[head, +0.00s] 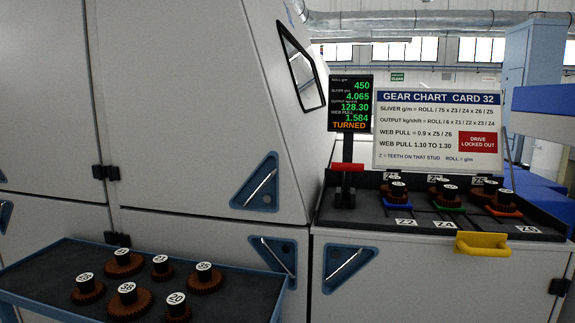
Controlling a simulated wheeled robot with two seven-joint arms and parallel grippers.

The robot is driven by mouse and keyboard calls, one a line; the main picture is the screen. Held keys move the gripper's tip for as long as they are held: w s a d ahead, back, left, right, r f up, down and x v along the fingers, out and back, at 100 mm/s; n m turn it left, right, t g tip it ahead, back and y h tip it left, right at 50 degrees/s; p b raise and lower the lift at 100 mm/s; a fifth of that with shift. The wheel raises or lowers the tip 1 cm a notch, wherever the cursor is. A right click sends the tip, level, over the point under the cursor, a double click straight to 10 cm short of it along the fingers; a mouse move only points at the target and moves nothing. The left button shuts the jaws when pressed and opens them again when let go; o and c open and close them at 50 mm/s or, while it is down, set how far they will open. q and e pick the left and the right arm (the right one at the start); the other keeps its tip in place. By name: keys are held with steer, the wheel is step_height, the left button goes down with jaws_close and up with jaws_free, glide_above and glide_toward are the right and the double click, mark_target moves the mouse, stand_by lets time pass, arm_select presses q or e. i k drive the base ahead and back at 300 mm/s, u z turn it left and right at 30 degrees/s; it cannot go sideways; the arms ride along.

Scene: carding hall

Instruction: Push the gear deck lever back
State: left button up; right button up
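The gear deck (385,222) is a dark tray on top of the cabinet at the right. Its lever (347,167) stands at the deck's left end, with a red crosswise grip above a dark base (344,198). The lever looks roughly upright; its exact tilt is hard to tell. Several brown gears with black hubs stand on the deck, some over blue, green and red pieces, behind labels Z2, Z4 and Z6. A yellow handle (482,243) is on the deck's front edge. Neither of my grippers is in view.
A blue-rimmed tray (230,268) with several numbered gears is at the lower left. A display (351,103) reading TURNED and a gear chart (437,130) marked DRIVE LOCKED OUT stand behind the deck. A tall grey machine (205,100) fills the left. The space before the lever looks clear.

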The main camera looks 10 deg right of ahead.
mark_target(346, 168)
steer(key=u, duration=0.15)
steer(key=i, duration=0.85)
steer(key=z, duration=0.5)
